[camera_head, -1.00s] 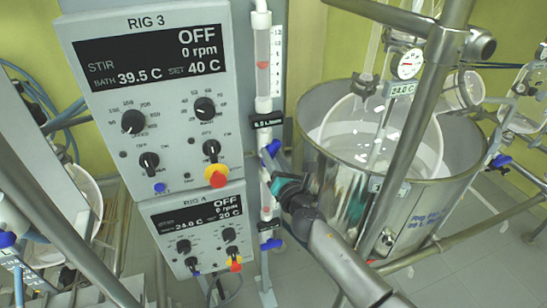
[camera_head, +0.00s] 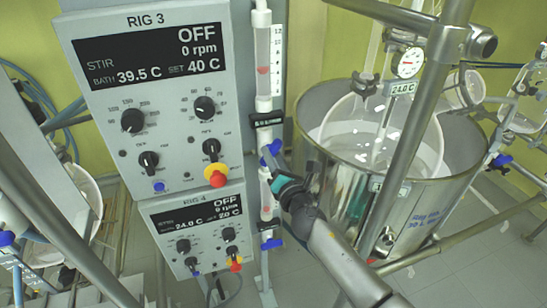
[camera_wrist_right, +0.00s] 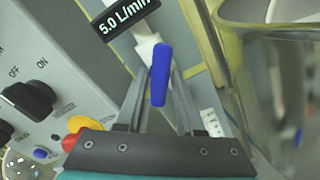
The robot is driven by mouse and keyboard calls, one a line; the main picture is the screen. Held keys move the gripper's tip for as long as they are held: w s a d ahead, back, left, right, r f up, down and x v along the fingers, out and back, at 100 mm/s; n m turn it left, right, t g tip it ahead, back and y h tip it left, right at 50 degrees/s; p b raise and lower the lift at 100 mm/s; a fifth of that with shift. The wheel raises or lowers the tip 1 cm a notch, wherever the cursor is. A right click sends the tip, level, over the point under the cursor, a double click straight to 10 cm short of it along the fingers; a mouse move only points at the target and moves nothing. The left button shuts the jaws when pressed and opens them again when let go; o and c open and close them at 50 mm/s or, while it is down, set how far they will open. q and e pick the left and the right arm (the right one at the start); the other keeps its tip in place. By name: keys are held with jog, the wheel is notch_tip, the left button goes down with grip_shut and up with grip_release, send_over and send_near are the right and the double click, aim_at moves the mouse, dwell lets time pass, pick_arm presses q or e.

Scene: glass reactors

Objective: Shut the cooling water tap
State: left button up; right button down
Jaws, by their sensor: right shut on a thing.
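The cooling water tap has a blue lever (camera_head: 271,149) on the clear flow tube (camera_head: 263,50) to the right of the RIG 3 box. In the right wrist view the blue lever (camera_wrist_right: 160,74) stands between my two fingers, below a display reading 5.0 L/min (camera_wrist_right: 122,15). My right gripper (camera_head: 275,160) reaches up to it from the lower right and is shut on the lever. The fingertips are partly hidden behind the lever in the wrist view (camera_wrist_right: 160,95). A red float (camera_head: 263,70) sits in the upper tube. My left gripper is not in view.
The RIG 3 control box (camera_head: 150,20), with knobs and a red button (camera_head: 216,176), stands close left. A steel bath (camera_head: 335,190) with a glass vessel stands close right. A steel post (camera_head: 420,110) crosses before it. Another blue lever (camera_head: 272,244) is lower on the column.

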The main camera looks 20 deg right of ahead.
jog(key=m+b, duration=0.1)
jog(key=m, duration=0.9)
jog(key=shift+f+m, duration=0.1)
jog(key=shift+m, duration=0.4)
jog(key=c, duration=0.7)
grip_release()
jog(key=s, duration=1.5)
jog(key=shift+s+d+b, duration=0.15)
jog(key=shift+d+b, duration=0.15)
